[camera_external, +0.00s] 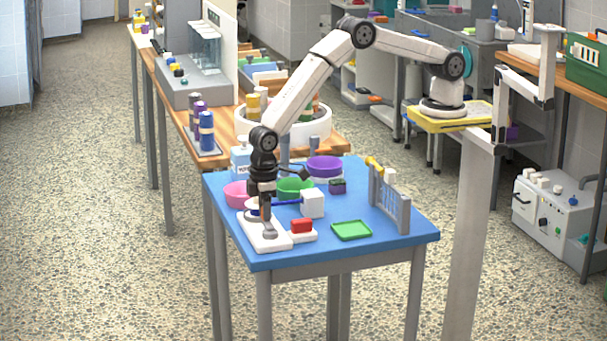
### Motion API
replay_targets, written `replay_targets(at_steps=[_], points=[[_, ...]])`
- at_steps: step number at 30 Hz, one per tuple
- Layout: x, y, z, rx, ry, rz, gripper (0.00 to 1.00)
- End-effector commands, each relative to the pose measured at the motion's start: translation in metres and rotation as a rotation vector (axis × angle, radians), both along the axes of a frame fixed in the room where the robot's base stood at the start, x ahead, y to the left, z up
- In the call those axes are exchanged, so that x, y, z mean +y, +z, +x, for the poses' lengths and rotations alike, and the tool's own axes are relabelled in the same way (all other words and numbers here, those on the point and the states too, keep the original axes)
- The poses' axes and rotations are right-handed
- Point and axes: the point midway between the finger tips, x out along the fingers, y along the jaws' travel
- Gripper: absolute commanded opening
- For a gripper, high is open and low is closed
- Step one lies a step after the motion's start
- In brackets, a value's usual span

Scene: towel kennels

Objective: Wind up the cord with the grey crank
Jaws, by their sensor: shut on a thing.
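My gripper (265,214) points down at the front left of the blue table, over a white base plate (262,243). It is shut on the grey crank (270,233), which stands at the plate's front end. The fingers hide much of the crank, so its exact angle is unclear. A thin blue bar or cord (287,202) runs from behind my gripper to a white block (312,204); I cannot tell which it is.
A red block on a white base (302,226) stands close right of the plate. Pink (236,194), green (296,188) and purple (325,167) bowls are behind. A green tray (351,230) and grey rack (390,199) are to the right. The front right tabletop (395,241) is clear.

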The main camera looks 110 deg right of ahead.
Motion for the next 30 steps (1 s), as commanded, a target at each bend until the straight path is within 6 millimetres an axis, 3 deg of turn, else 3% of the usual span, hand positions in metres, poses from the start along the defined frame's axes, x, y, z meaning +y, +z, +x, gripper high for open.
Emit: replay_targets(at_steps=[18,30], points=[[0.008,0.001,0.019,-0.001,0.001,0.002,0.0],[0.009,0.0,0.02,0.002,0.001,0.001,0.0]])
